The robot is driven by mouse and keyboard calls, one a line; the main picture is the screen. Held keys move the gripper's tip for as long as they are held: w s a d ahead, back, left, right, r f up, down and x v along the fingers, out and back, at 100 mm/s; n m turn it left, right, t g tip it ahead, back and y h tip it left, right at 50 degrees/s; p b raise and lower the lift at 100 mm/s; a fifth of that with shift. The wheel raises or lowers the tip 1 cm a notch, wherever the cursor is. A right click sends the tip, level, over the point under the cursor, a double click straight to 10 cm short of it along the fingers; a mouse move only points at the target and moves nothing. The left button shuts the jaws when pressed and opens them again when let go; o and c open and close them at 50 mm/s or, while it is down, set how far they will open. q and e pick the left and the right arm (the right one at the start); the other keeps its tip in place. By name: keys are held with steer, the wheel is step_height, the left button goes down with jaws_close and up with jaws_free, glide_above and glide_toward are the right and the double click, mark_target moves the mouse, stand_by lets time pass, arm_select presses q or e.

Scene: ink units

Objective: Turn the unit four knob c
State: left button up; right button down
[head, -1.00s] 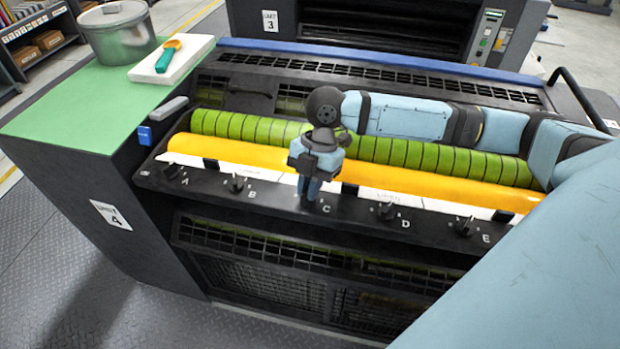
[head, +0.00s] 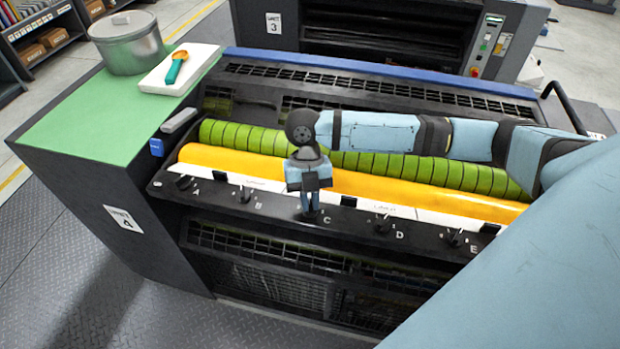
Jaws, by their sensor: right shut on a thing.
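The unit four ink unit carries a dark front panel (head: 345,222) with a row of black knobs lettered A to E. My right gripper (head: 310,212) reaches down to the panel beside the letter C. Its fingers are shut on knob C, which they mostly hide, so its pointer angle cannot be read. Knob B (head: 245,194) is to the left of the gripper and knob D (head: 383,223) to the right; both are clear of it. My left gripper is not in view.
Knob A (head: 184,182) and knob E (head: 456,237) sit at the row's ends. A yellow roller (head: 420,198) and a green ribbed roller (head: 250,138) run behind the panel.

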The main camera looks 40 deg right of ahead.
steer(key=shift+s+a+f, duration=0.1)
steer(key=shift+s+f, duration=0.1)
stand_by(0.3)
steer(key=c, duration=1.2)
jaws_free()
steer(key=shift+w, duration=0.1)
steer(key=shift+r, duration=0.1)
steer(key=shift+w+r, duration=0.15)
steer(key=shift+r, duration=0.05)
steer(key=b+v, duration=0.1)
steer(key=v, duration=1.2)
steer(key=shift+w+r, duration=0.1)
